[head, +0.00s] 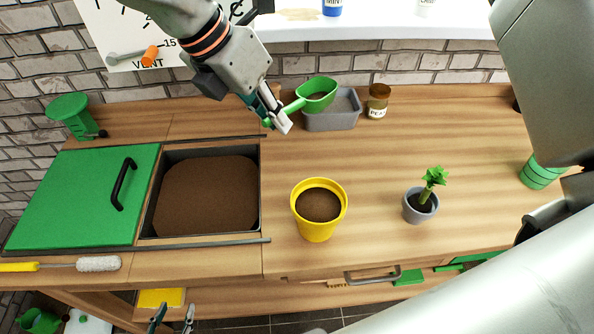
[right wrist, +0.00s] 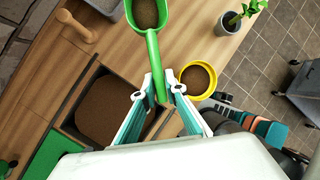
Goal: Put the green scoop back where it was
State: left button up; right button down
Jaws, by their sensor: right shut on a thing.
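The green scoop (head: 316,95) is held by its handle in my right gripper (head: 279,112), which is shut on it. In the right wrist view the scoop (right wrist: 145,45) points up the picture, and its bowl holds brown soil. In the head view the bowl overlaps the grey tray (head: 345,121) at the back of the bench; I cannot tell whether they touch. My left gripper (head: 172,322) shows only its fingertips at the bottom edge, apart and empty.
A soil bin (head: 205,197) is open beside its green lid (head: 85,195). A yellow pot (head: 316,231) with soil and a grey pot (head: 419,208) with a plant stand on the bench. A brown jar (head: 377,102) stands right of the tray.

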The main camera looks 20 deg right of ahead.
notch_tip(320, 180, down, 18)
jog(key=shift+r+p, duration=0.1)
jog(key=shift+p, duration=0.65)
jog(key=c, duration=2.4)
grip_release()
jog(key=shift+f, duration=0.25)
jog(key=o, duration=0.3)
jog(key=shift+r, duration=0.1)
